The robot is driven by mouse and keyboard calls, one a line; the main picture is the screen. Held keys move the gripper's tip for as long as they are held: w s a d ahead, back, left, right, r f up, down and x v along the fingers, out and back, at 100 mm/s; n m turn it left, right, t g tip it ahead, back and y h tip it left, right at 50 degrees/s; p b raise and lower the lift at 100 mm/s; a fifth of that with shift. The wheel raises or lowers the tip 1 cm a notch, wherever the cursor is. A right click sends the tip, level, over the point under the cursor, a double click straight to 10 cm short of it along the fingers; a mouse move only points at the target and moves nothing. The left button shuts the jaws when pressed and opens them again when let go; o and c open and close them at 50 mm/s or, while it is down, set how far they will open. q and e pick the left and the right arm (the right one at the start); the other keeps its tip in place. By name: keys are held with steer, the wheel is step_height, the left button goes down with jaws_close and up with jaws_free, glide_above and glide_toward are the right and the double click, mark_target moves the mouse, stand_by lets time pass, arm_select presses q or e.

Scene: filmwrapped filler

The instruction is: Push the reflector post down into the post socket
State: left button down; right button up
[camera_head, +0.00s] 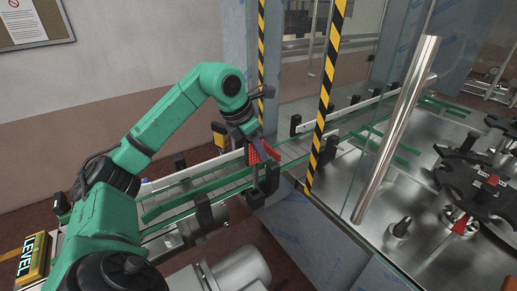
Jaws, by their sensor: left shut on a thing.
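My left gripper (262,149) points down over the conveyor rail near the middle of the picture and is shut on a red piece, which I take to be the reflector post (254,154). A dark block (264,184) on the near side of the conveyor lies just below it. This may be the post socket, but the picture is too small to tell. I cannot tell whether the post's lower end is inside the block or above it. My right gripper is not in view.
The conveyor (177,196) with green rails runs diagonally past the gripper. A black-and-yellow striped frame post (324,100) and clear panels stand close to its right. A yellow sensor-like part (219,136) is left of the gripper. A grey motor (232,272) is below.

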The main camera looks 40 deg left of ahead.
mark_target(257, 168)
arm_select(q)
step_height(257, 168, down, 2)
steer(key=shift+f+b, duration=0.15)
steer(key=shift+b, duration=0.65)
steer(key=shift+a+f+b, duration=0.1)
steer(key=shift+f+b, duration=0.4)
steer(key=shift+f, duration=0.15)
step_height(257, 168, down, 2)
steer(key=shift+f+b, duration=0.15)
steer(key=shift+b, duration=0.85)
steer(key=shift+f, duration=0.25)
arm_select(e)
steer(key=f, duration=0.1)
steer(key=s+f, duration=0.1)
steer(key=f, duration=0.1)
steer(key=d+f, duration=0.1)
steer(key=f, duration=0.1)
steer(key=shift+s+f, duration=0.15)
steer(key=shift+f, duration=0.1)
arm_select(q)
steer(key=shift+f+b, duration=0.3)
steer(key=shift+b, duration=0.05)
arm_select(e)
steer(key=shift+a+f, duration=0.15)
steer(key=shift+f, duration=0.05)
arm_select(q)
steer(key=c, duration=0.7)
jaws_free()
steer(key=shift+o, duration=0.2)
